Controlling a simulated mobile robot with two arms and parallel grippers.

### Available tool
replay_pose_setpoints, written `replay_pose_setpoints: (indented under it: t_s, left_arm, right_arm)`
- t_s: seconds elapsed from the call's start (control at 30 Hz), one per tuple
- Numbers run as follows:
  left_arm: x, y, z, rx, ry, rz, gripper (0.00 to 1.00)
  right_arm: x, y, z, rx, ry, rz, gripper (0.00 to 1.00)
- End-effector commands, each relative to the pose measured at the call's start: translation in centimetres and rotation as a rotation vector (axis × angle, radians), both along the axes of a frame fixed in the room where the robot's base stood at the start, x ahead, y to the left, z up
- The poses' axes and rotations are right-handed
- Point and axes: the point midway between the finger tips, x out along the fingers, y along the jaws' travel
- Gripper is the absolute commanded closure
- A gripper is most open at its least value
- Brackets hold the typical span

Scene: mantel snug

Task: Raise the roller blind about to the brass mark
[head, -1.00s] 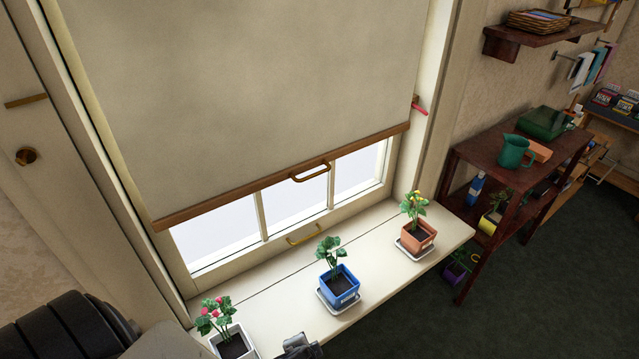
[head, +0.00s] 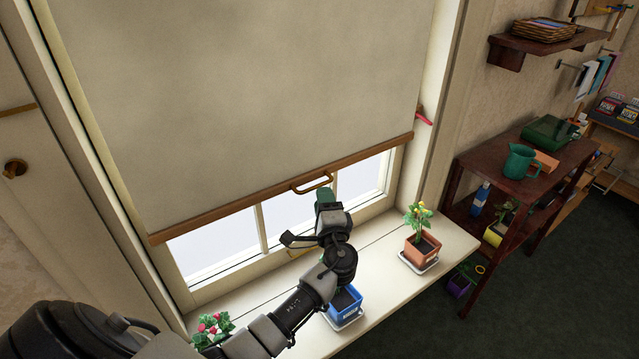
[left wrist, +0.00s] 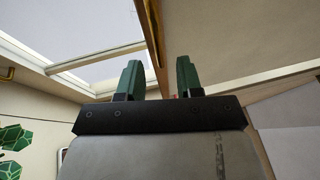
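The cream roller blind (head: 260,90) hangs down over most of the window, with bare panes below it. Its wooden bottom bar (head: 225,208) has a brass pull handle (head: 312,184) near the middle. My left gripper (head: 325,194) is just below the handle. In the left wrist view its green fingers (left wrist: 158,78) stand apart with nothing between them, and the bar (left wrist: 157,45) passes above them. Contact with the handle cannot be told. A brass strip (head: 16,110) is on the frame at left. My right gripper is not in view.
On the sill (head: 385,285) stand a blue pot (head: 345,303) partly behind my left arm, a terracotta pot (head: 422,250) and a red-flowered plant (head: 212,328). A red piece (head: 424,115) sticks out at the right window frame. A wooden shelf unit (head: 480,165) stands right.

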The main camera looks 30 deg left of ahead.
Motion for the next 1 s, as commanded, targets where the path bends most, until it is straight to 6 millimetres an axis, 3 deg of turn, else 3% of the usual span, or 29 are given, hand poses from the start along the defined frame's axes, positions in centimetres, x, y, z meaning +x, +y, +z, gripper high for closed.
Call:
replay_pose_setpoints:
  t_s: [0.3, 0.67, 0.9, 1.0]
  left_arm:
    - [3.3, 3.2, 0.8, -0.001, 0.0, -0.001, 0.64]
    - [3.7, 3.6, 0.8, -0.001, 0.002, -0.001, 0.64]
    - [3.6, 3.6, 0.8, -0.001, 0.002, -0.001, 0.98]
    - [3.6, 3.6, 0.8, -0.001, 0.002, -0.001, 1.0]
  right_arm:
    - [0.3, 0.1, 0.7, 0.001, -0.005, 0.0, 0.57]
    - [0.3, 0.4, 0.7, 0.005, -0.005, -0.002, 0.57]
    - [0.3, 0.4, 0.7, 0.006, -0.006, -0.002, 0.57]
    - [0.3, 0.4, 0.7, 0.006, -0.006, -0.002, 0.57]
